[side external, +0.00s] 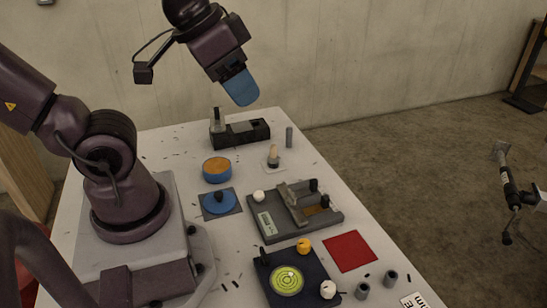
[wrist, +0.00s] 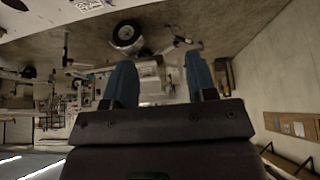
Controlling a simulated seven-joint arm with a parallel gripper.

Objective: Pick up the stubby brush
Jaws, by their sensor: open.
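What looks like the stubby brush (side external: 273,155), small with a tan upper part and a dark band, stands upright on a pale square pad on the white table, right of the orange-topped blue round tin. My gripper (side external: 240,90), with blue fingers, is high above the far end of the table, up and left of the brush and well apart from it. In the wrist view my gripper (wrist: 161,80) shows two blue fingers spread apart with nothing between them. That view faces the room, and the brush does not show in it.
The white table (side external: 165,145) holds a black block holder (side external: 240,133), a grey cylinder (side external: 289,137), the blue tin (side external: 216,170), a blue disc with a black knob (side external: 219,202), a grey fixture (side external: 330,218), a red square (side external: 350,251) and a dark plate (side external: 309,273). Small dark bits lie scattered.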

